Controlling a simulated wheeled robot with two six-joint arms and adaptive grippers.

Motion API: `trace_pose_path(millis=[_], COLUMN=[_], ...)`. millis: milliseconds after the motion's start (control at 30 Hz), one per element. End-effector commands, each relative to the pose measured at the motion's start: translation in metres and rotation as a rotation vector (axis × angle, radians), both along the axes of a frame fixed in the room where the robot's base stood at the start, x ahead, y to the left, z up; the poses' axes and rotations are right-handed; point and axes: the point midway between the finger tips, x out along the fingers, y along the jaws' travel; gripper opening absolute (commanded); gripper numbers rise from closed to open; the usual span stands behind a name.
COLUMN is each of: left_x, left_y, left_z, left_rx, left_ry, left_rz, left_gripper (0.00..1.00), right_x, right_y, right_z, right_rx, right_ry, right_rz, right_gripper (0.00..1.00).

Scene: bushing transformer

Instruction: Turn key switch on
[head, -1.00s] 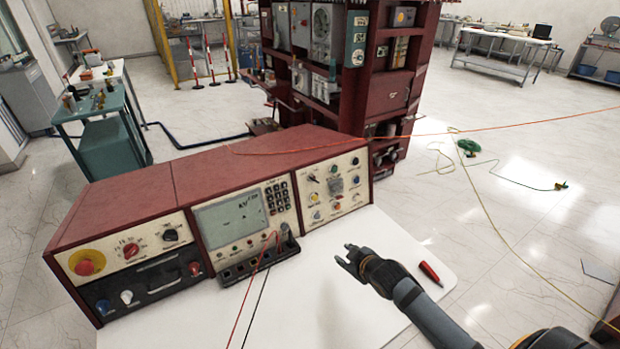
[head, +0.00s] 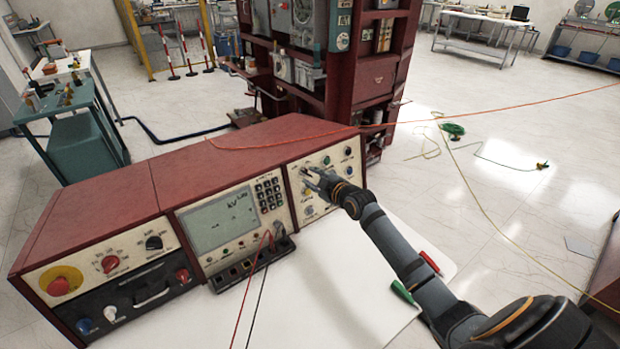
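The red control console has a cream right panel (head: 335,158) with several coloured knobs and buttons. My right gripper (head: 308,178) is at the upper left part of this panel, with its fingertips at or very close to a small switch there. The fingers cover most of that switch, so its position and any key in it cannot be made out. I cannot tell whether the fingertips touch it, or how far apart they are. My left gripper is not in view.
The console's middle module has a screen (head: 218,226) and a keypad (head: 269,195). The left module has a red emergency button (head: 62,281) and a red knob (head: 110,263). Red and black leads hang in front. A red marker-like item (head: 429,261) and a green one (head: 401,292) lie on the white tabletop (head: 330,280).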

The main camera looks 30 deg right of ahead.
Motion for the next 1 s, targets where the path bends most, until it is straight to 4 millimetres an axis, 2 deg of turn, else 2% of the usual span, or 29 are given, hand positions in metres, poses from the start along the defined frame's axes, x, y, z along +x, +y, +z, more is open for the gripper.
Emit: trace_pose_path(millis=[133, 433, 667, 1000], left_x=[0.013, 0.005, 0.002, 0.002], left_y=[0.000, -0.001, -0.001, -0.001], left_z=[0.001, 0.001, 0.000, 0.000], left_rx=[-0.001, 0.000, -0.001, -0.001], left_ry=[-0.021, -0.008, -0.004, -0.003], left_rz=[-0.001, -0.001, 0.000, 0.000], left_gripper=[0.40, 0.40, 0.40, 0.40], right_x=[0.014, 0.017, 0.017, 0.017], right_y=[0.001, 0.002, 0.002, 0.001], right_z=[-0.004, -0.005, -0.005, -0.005], right_rx=[0.000, -0.002, -0.003, 0.005], right_ry=[0.000, 0.001, 0.001, 0.003], right_rz=[0.000, 0.001, 0.001, -0.001], right_gripper=[0.29, 0.29, 0.00, 0.00])
